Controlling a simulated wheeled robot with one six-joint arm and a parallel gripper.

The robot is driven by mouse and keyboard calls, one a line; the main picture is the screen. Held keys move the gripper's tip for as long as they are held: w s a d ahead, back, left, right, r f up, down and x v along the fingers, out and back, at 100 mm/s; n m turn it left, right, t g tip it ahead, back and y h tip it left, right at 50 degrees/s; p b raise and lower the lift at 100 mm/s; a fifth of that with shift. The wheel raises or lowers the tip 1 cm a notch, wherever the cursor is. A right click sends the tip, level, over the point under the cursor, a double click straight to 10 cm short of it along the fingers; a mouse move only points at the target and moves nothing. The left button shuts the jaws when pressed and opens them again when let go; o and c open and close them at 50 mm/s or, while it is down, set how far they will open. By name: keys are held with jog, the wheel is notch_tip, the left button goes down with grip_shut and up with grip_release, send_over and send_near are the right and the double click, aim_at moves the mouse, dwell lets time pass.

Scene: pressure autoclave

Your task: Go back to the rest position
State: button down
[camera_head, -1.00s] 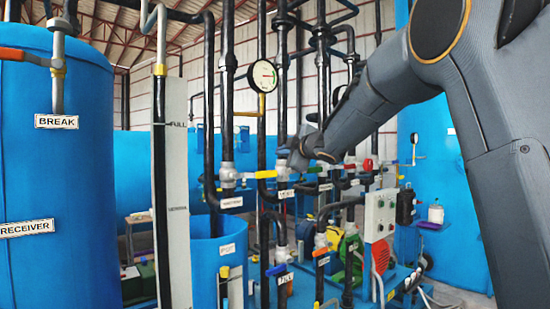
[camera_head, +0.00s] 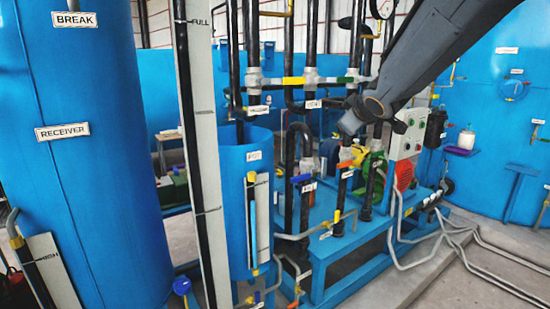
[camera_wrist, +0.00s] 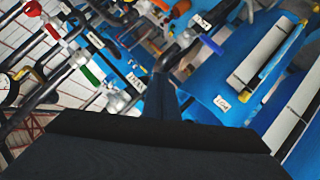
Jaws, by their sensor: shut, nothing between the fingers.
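My arm (camera_head: 430,60) reaches in from the top right in the head view, and its far end is in front of the pipework near the control box. My gripper (camera_wrist: 163,95) shows in the wrist view as a dark narrow shape above the dark wrist body, shut and empty. Its fingertips are hard to make out. It appears apart from the pipes and valves behind it, but the exact gap cannot be told.
A blue receiver tank (camera_head: 85,190) fills the left. Pipes with coloured valve handles (camera_head: 293,81) crowd the middle. Hoses (camera_head: 480,265) lie on the floor at right.

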jog(key=s+f+m+g+h+b, duration=0.1)
jog(key=s+f+m+g, duration=0.8)
jog(key=s+f, duration=2.2)
jog(key=s+a+g+b, duration=0.1)
jog(key=s+g, duration=0.1)
jog(key=shift+s+f+g+b, duration=0.3)
jog(key=shift+s+f, duration=0.05)
jog(key=shift+f, duration=0.05)
